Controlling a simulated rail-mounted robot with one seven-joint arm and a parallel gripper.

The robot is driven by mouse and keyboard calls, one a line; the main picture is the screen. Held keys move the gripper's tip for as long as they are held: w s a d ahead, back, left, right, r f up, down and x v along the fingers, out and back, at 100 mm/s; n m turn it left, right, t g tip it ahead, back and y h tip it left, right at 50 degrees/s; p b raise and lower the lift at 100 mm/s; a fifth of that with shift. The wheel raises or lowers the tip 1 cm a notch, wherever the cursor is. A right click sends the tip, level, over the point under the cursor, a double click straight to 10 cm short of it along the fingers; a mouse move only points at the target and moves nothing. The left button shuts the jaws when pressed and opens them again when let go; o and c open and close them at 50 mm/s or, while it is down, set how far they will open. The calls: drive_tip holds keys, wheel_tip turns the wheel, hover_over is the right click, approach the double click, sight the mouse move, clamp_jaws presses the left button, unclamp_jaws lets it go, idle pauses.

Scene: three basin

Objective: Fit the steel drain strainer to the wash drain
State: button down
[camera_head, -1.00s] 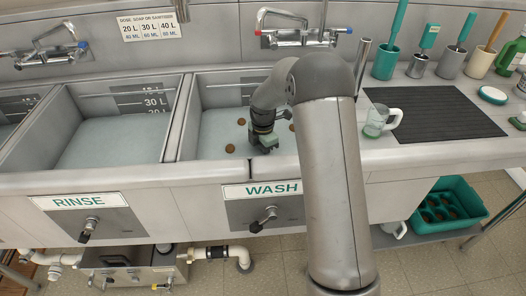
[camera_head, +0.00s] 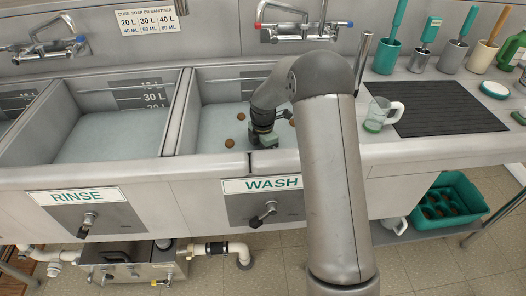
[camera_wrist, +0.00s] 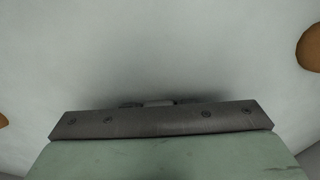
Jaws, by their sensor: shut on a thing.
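My gripper (camera_head: 262,142) is down inside the wash basin (camera_head: 215,92), near its front wall, pointing downward. In the wrist view my gripper (camera_wrist: 160,122) shows as a dark grey bar with a green body behind it. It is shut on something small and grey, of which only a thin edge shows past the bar. I take this to be the steel drain strainer (camera_wrist: 155,102); most of it is hidden. The wash drain is not visible in either view. The pale basin floor fills the wrist view ahead of the gripper.
Brown round bits (camera_head: 229,143) lie in the wash basin beside my gripper; one shows at the wrist view's right edge (camera_wrist: 310,47). The rinse basin (camera_head: 120,135) is to the left.

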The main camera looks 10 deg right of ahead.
drive_tip(key=shift+f, duration=0.15)
idle(0.6)
drive_tip(key=shift+f, duration=0.25)
drive_tip(key=c, duration=1.2)
unclamp_jaws()
drive_tip(key=shift+o, duration=0.2)
drive_tip(key=shift+r, duration=0.1)
wheel_tip(320, 180, up, 17)
drive_tip(key=p, duration=0.1)
drive_tip(key=shift+r+p, duration=0.15)
drive_tip(key=shift+p, duration=0.2)
